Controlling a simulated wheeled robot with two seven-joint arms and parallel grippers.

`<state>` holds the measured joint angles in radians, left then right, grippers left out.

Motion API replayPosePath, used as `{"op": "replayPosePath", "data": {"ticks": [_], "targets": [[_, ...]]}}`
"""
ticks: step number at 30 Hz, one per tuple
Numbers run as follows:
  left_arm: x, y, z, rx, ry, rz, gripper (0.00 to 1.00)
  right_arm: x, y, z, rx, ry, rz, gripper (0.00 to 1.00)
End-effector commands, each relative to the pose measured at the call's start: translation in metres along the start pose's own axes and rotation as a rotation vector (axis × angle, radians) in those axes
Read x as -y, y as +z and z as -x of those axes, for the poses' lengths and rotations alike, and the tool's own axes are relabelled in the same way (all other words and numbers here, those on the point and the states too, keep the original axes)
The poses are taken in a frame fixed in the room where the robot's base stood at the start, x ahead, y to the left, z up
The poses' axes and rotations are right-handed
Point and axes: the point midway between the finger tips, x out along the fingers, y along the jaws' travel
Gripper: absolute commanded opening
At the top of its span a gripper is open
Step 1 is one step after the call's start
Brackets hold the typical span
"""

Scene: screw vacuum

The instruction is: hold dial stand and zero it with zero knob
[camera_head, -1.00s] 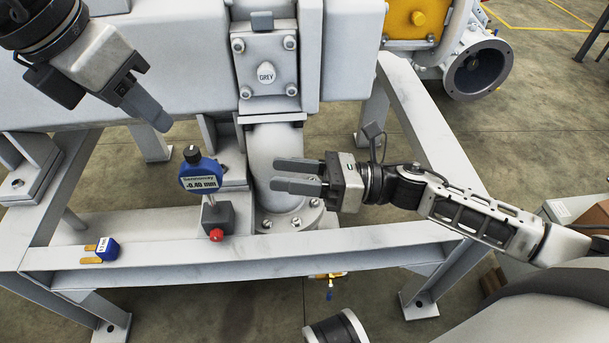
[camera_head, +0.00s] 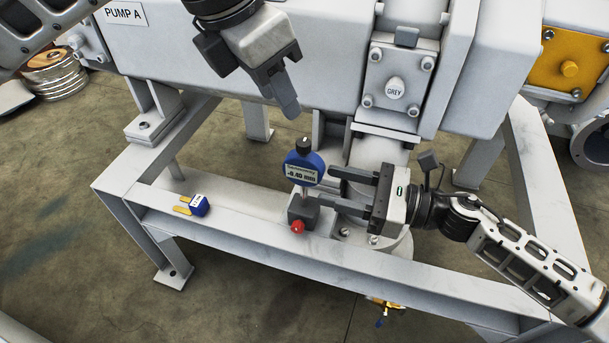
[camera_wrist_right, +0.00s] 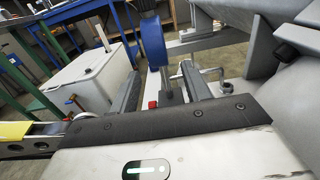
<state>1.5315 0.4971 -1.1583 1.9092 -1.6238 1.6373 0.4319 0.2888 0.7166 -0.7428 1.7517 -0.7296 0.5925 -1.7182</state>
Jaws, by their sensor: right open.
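The dial stand has a blue dial (camera_head: 303,172) reading about -0.40 mm, with a dark knob (camera_head: 303,145) on top. Its stem rises from a grey base (camera_head: 302,212) with a red knob (camera_head: 297,227), upright on the frame beam. My right gripper (camera_head: 328,187) is open, fingers pointing left at stem height, tips just right of the stem. In the right wrist view the blue dial (camera_wrist_right: 153,42) appears edge-on between the fingers; contact is not visible. My left gripper (camera_head: 289,108) is above the dark knob, pointing down, apart from it; its finger gap is unclear.
The beam between block and stand is clear.

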Motion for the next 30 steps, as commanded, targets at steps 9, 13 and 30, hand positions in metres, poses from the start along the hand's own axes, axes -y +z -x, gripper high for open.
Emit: {"op": "replayPosePath", "data": {"ticks": [9, 13, 30], "targets": [[0.0, 0.0, 0.0, 0.0, 0.0, 0.0, 0.36, 0.0, 0.001, -0.051, 0.002, 0.0, -0.001, 0.47], [0.0, 0.0, 0.0, 0.0, 0.0, 0.0, 0.36, 0.0, 0.0, -0.06, 0.001, 0.0, 0.0, 0.47], [0.0, 0.0, 0.0, 0.0, 0.0, 0.0, 0.36, 0.0, 0.0, -0.063, 0.0, 0.0, -0.001, 0.0]]}}
